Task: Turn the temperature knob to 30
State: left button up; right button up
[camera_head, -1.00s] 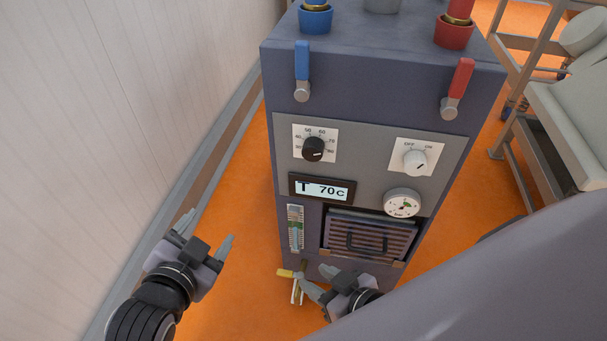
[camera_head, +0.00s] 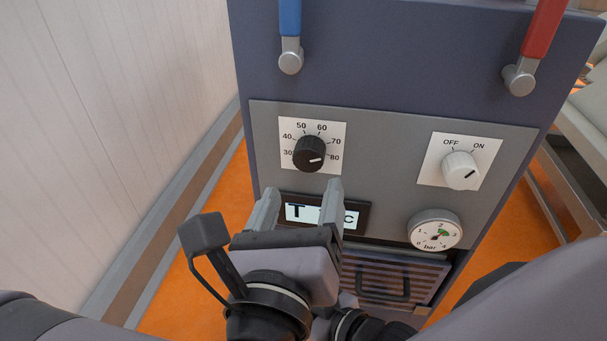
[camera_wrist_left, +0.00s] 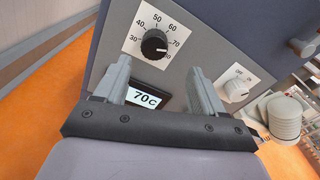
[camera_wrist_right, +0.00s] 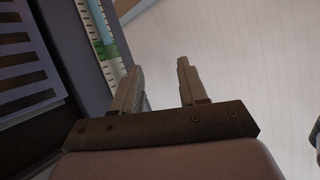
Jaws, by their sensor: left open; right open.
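The temperature knob (camera_head: 309,154) is black with a white pointer line. It sits on a white dial plate (camera_head: 288,127) marked 30 to 80, and its line points right, near 80. The knob also shows in the left wrist view (camera_wrist_left: 154,45). The display (camera_wrist_left: 145,98) below it reads T 70c; in the head view my gripper hides part of it. My left gripper (camera_head: 301,200) is open and empty, just below the knob and apart from it. My right gripper (camera_wrist_right: 160,78) is open and empty beside the machine's lower front; the left one mostly hides it in the head view.
A white OFF/ON knob (camera_head: 461,170) is right of the temperature dial, with a pressure gauge (camera_head: 435,230) below it. Blue (camera_head: 290,20) and red (camera_head: 544,30) lever handles hang above. A wall (camera_head: 130,110) stands left, and a cart (camera_head: 570,140) stands right.

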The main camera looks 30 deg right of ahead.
aim_at(307, 162)
pick_arm(q)
jog(key=shift+m+t, duration=0.3)
jog(key=shift+m, duration=0.4)
jog(key=shift+a+f+b+x, duration=0.15)
jog(key=shift+b+x, duration=0.2)
jog(key=shift+x, duration=1.5)
jog(key=shift+a+f+b+x, duration=0.1)
jog(key=shift+f+b+x, duration=0.2)
jog(key=shift+x, duration=1.5)
jog(key=shift+w+r, duration=0.1)
jog(key=shift+w, duration=0.1)
jog(key=c, duration=1.1)
